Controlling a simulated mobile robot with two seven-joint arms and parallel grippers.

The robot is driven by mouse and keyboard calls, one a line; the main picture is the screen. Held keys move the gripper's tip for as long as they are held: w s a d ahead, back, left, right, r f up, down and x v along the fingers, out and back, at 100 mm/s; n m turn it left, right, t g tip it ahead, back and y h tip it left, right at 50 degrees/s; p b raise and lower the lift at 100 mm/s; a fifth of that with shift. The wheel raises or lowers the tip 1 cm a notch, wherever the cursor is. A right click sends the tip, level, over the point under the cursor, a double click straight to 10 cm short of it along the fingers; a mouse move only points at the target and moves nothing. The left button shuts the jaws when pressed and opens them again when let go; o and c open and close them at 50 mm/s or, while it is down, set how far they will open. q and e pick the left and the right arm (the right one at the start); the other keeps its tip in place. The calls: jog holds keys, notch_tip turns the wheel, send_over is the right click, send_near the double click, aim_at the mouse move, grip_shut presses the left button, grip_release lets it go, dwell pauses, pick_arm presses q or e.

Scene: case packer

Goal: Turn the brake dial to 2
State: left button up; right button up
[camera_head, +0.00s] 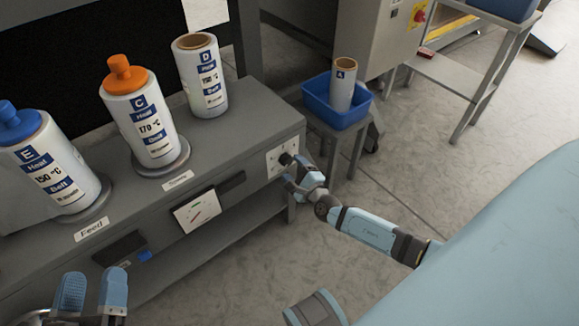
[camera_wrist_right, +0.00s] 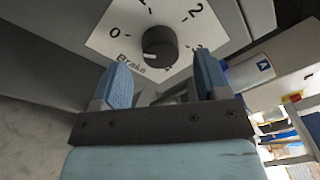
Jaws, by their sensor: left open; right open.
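The brake dial (camera_wrist_right: 160,47) is a round black knob on a white plate (camera_wrist_right: 105,42) marked 0, 2 and "Brake". A pale mark shows on the knob's lower left; I cannot tell exactly which number it points to. In the head view the dial (camera_head: 286,159) is on the right end of the grey machine front. My right gripper (camera_wrist_right: 162,76) is open, with its fingers below and to either side of the knob; it also shows just in front of the dial in the head view (camera_head: 296,180). My left gripper (camera_head: 93,286) is open and empty at lower left.
Rolls marked E (camera_head: 55,170), C (camera_head: 142,120) and D (camera_head: 203,80) stand on the grey machine top (camera_head: 225,125). A blue bin (camera_head: 318,100) with roll A (camera_head: 342,85) stands on a stand beyond the dial. A small gauge (camera_head: 200,210) sits on the machine front.

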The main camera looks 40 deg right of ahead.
jog(key=shift+w, duration=1.35)
pick_arm(q)
jog(key=shift+f, duration=0.55)
pick_arm(e)
jog(key=c, duration=0.9)
pick_arm(q)
jog(key=shift+r, duration=0.1)
